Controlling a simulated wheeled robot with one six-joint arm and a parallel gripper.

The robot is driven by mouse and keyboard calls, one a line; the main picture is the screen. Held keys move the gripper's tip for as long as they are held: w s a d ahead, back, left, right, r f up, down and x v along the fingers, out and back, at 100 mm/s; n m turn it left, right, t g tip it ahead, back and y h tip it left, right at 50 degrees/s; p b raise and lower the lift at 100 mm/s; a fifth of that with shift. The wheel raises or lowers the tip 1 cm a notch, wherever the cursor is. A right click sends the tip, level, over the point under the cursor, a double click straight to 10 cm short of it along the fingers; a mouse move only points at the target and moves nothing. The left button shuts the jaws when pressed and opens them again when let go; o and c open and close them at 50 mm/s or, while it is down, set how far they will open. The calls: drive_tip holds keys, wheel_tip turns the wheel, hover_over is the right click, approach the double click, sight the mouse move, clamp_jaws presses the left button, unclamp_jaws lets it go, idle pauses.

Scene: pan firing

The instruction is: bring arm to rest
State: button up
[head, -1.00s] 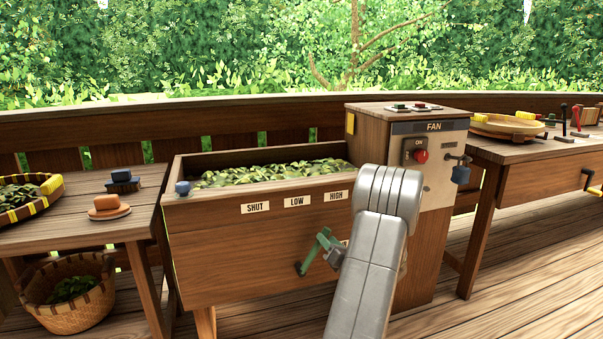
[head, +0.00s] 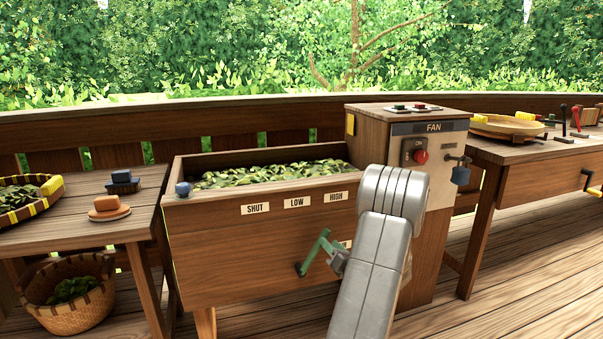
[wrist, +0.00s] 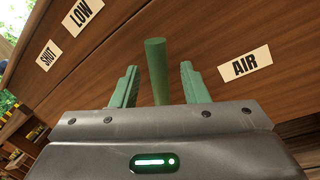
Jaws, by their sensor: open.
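The green lever (head: 313,252) stands out from the front of the wooden firing box (head: 230,270), below the SHUT, LOW and HIGH labels, and leans up to the right. My gripper (head: 336,254) is just right of it, partly hidden by my grey arm. In the wrist view, my gripper (wrist: 159,69) is open, with one green finger on each side of the lever's green bar (wrist: 156,52). Gaps show between the bar and both fingers. The bar's lower end is hidden behind the gripper body. The AIR label (wrist: 245,65) is to the right.
Leaves (head: 270,174) fill the box. The fan cabinet (head: 425,225) with a red knob (head: 421,156) stands right behind my arm. A side table (head: 60,230) stands left, with a basket (head: 68,295) below. Another table (head: 540,180) is at right. The deck at front right is clear.

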drive_tip(key=x, duration=0.5)
drive_tip(key=shift+a+b, duration=0.1)
drive_tip(key=shift+b, duration=0.3)
drive_tip(key=shift+s+a+r+n, duration=0.25)
drive_tip(key=shift+a+n, duration=0.1)
drive_tip(key=shift+n, duration=0.15)
drive_tip(key=shift+a, duration=0.1)
